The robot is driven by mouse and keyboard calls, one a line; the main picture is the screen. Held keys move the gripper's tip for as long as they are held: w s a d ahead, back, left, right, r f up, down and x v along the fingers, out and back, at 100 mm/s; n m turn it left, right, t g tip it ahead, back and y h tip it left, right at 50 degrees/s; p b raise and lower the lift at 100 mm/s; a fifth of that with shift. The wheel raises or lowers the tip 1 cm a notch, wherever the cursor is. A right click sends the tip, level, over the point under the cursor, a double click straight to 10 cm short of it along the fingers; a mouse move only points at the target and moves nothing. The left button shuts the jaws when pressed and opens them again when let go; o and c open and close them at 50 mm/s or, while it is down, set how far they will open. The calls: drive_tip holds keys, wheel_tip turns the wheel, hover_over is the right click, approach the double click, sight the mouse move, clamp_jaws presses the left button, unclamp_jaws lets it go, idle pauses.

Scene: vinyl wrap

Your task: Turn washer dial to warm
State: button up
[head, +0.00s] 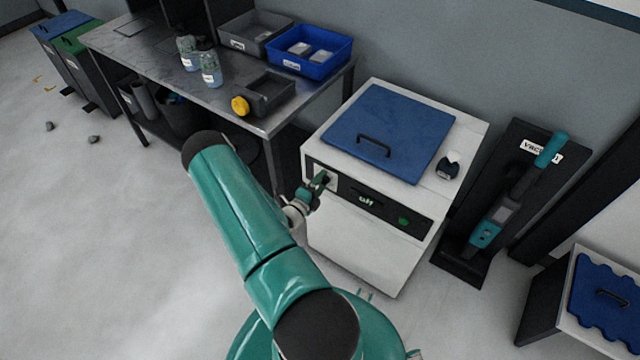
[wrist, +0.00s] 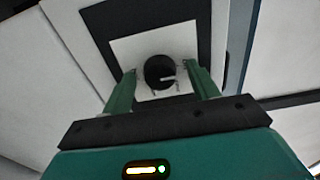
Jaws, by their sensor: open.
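The washer (head: 365,245) is a white box with a blue lid (head: 390,130) and a black front panel (head: 385,205). The panel shows a small display reading "off" (head: 366,201) and a green button (head: 404,221). The dial (wrist: 160,72) is a round black knob with a light mark, on a white square plate (wrist: 125,50) in the wrist view. My gripper (wrist: 158,88) is open, with one green finger on each side of the dial. I cannot tell whether the fingers touch it. In the head view my gripper (head: 321,181) is at the panel's left end and largely hides the dial.
A metal table (head: 150,65) with a blue bin (head: 310,50) and a grey bin stands at the back left. A vacuum (head: 495,220) stands on the right. The floor at left is mostly clear.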

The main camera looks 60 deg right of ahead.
drive_tip(key=shift+c, duration=0.2)
drive_tip(key=c, duration=1)
drive_tip(key=shift+o, duration=0.2)
